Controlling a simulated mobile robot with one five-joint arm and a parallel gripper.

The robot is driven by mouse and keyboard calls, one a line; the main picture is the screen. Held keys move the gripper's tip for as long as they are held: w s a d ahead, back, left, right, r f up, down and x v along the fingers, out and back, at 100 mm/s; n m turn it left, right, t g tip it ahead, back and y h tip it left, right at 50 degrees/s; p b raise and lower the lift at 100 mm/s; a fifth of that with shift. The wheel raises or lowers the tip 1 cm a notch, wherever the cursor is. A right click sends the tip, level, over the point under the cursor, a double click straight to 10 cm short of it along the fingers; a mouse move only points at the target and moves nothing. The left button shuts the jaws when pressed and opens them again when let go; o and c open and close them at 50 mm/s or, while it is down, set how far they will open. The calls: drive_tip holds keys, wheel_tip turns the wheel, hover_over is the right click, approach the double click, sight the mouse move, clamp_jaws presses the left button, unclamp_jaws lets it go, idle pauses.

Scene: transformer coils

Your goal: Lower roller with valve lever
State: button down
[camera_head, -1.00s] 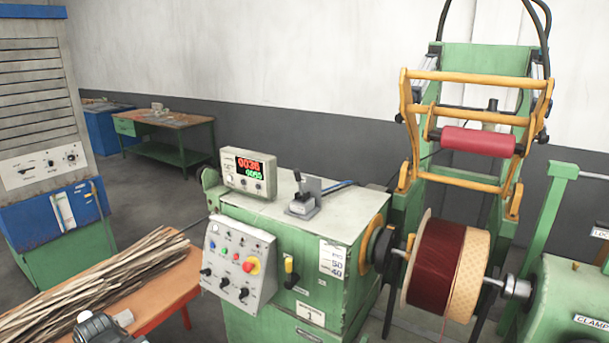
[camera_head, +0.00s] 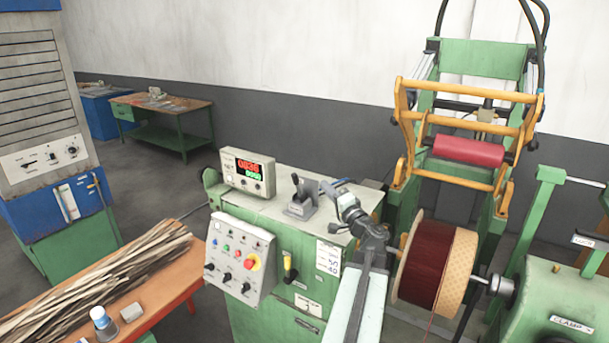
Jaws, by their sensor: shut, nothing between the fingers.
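The grey valve with its small lever (camera_head: 301,204) stands on top of the green machine cabinet. My gripper (camera_head: 328,189) is shut and empty, just right of the valve lever, with my arm reaching up from the bottom of the picture. I cannot tell whether the fingertips touch the lever. The red roller (camera_head: 468,151) hangs in its yellow swing frame (camera_head: 465,86), behind and above the dark red coil (camera_head: 427,262). The roller is clear of the coil.
A counter box (camera_head: 247,172) and a tilted button panel (camera_head: 239,259) sit left of the valve. A table with wooden strips (camera_head: 110,275), a bottle (camera_head: 103,321) and a small block stands at lower left. A clamp unit (camera_head: 565,300) is at right.

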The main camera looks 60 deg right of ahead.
sight(298, 186)
drive_tip(key=p+x, duration=0.2)
drive_tip(key=x, duration=0.8)
drive_tip(key=shift+w+a+f+b, duration=0.15)
drive_tip(key=shift+a+f+b, duration=0.15)
drive_tip(key=shift+a, duration=0.3)
drive_tip(key=shift+w+a+f+b, duration=0.15)
drive_tip(key=shift+a+b, duration=0.1)
drive_tip(key=shift+a, duration=0.4)
drive_tip(key=shift+w+a+f+b, duration=0.15)
drive_tip(key=shift+a+f+b, duration=0.15)
drive_tip(key=shift+a, duration=0.3)
